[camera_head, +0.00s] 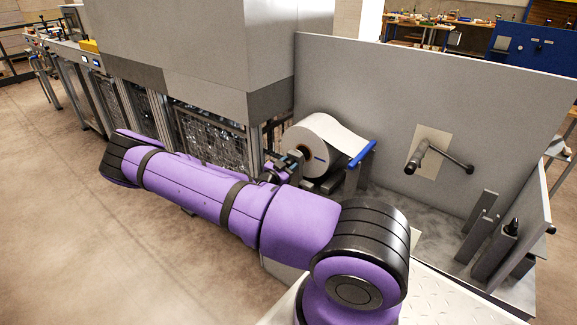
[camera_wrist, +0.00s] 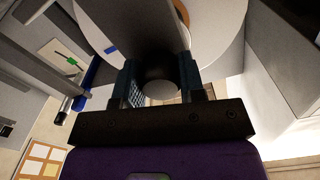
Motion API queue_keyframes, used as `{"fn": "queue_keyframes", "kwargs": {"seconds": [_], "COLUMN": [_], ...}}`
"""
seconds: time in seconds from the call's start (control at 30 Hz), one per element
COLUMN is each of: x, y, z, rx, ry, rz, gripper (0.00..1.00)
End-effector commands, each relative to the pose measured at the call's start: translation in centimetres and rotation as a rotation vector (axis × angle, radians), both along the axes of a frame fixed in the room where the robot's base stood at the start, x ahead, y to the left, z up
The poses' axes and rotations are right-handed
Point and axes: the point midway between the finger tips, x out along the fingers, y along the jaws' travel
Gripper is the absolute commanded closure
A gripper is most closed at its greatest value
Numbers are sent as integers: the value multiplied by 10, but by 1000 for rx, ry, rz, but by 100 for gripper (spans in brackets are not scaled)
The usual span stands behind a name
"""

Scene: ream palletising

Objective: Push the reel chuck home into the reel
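The white paper reel (camera_head: 312,148) sits in the machine bay, its round end facing my arm, with a dark core. It fills the top of the wrist view (camera_wrist: 215,25). My gripper (camera_head: 283,168) is in front of the reel's core. In the wrist view the fingers (camera_wrist: 160,82) flank a dark round piece (camera_wrist: 160,68), which looks like the reel chuck, and no clear gap shows on either side. A dark bar (camera_wrist: 120,22) hides part of the reel and core. How far the chuck sits in the core is hidden.
A blue-edged bar (camera_head: 362,154) stands right of the reel. A grey panel (camera_head: 450,95) with a crank-like handle (camera_head: 418,156) rises behind. Grey posts (camera_head: 495,250) stand at the right. The machine housing (camera_head: 210,50) is on the left; open floor (camera_head: 60,190) lies in front of it.

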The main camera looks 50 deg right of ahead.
Motion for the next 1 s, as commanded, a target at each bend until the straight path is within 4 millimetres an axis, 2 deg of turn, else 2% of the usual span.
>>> {"fn": "queue_keyframes", "kwargs": {"seconds": [0.17,0.5,0.77,0.8,0.9,1.0], "x": [0,3,4,4,4,3], "y": [-3,-44,-45,-46,-46,-46], "z": [0,0,1,1,1,1], "rx": [0,-2,-2,-2,-2,-1], "ry": [0,-1,-1,-1,-1,0], "rz": [-1,-1,-1,-1,-1,-2], "gripper": [100,100,100,59,37,37]}}
